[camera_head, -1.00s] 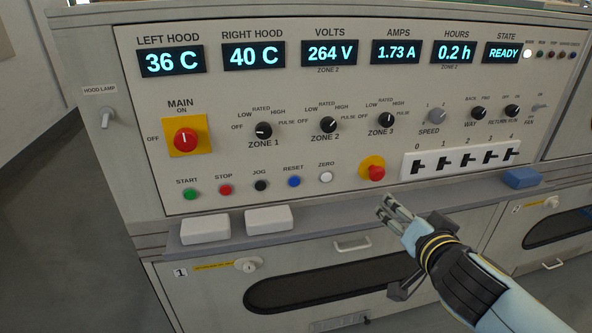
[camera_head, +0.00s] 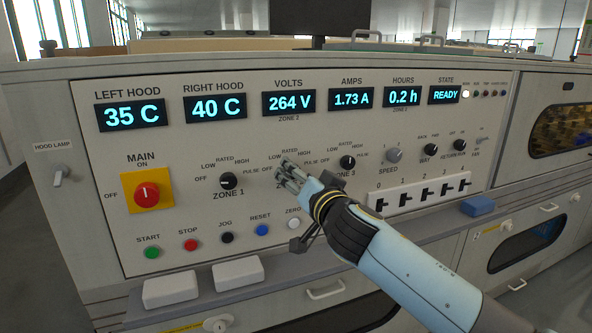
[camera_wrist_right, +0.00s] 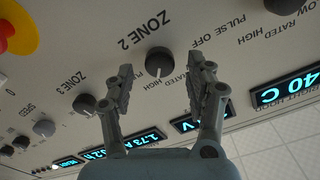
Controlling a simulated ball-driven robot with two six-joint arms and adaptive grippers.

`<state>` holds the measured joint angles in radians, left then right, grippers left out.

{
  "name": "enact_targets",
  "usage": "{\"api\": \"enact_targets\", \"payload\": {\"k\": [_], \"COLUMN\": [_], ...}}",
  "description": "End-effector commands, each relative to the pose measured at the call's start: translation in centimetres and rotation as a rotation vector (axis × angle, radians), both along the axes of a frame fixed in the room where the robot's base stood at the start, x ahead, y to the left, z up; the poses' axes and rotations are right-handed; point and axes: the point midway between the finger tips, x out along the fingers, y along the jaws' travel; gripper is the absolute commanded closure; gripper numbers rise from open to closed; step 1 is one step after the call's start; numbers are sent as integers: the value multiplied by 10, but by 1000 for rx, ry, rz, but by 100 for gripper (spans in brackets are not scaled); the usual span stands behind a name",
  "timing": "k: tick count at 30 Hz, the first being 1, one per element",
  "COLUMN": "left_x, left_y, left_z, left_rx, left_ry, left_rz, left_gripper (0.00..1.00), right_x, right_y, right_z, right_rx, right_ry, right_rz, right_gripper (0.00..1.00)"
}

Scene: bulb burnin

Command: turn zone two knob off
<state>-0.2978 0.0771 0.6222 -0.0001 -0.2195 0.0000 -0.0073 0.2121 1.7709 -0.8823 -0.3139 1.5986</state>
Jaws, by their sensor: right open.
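The zone 2 knob (camera_wrist_right: 158,62) is a round black knob with a white mark, on the cream panel. In the right wrist view, which shows the panel upside down, its mark faces the scale lettering below it. My right gripper (camera_wrist_right: 160,72) is open, its two fingers apart on either side of the knob. I cannot tell whether they touch it. In the head view my right gripper (camera_head: 287,174) covers the zone 2 knob and part of its label. My left gripper is not in view.
The zone 1 knob (camera_head: 228,181) and zone 3 knob (camera_head: 347,162) flank the gripper. The red main switch (camera_head: 146,195) is at left. A row of push buttons lies below. White blocks (camera_head: 238,273) and a blue block (camera_head: 478,206) sit on the ledge.

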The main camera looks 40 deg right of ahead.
Motion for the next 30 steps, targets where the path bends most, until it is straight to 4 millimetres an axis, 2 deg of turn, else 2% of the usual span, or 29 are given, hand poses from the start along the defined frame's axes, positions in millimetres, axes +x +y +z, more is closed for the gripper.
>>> {"api": "enact_targets", "payload": {"k": [5, 13, 26, 30], "left_x": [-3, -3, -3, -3], "left_y": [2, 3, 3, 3], "left_z": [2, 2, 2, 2], "left_rx": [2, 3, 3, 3], "left_ry": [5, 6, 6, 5], "left_rz": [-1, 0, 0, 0], "left_gripper": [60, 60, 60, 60], "right_x": [14, 15, 15, 15], "right_y": [-3, -3, -3, -3], "right_z": [0, -1, -1, -1], "right_rx": [1, 1, 1, -3], "right_ry": [1, 1, 1, 2], "right_rz": [1, 1, 1, 0], "right_gripper": [45, 45, 100, 100]}}
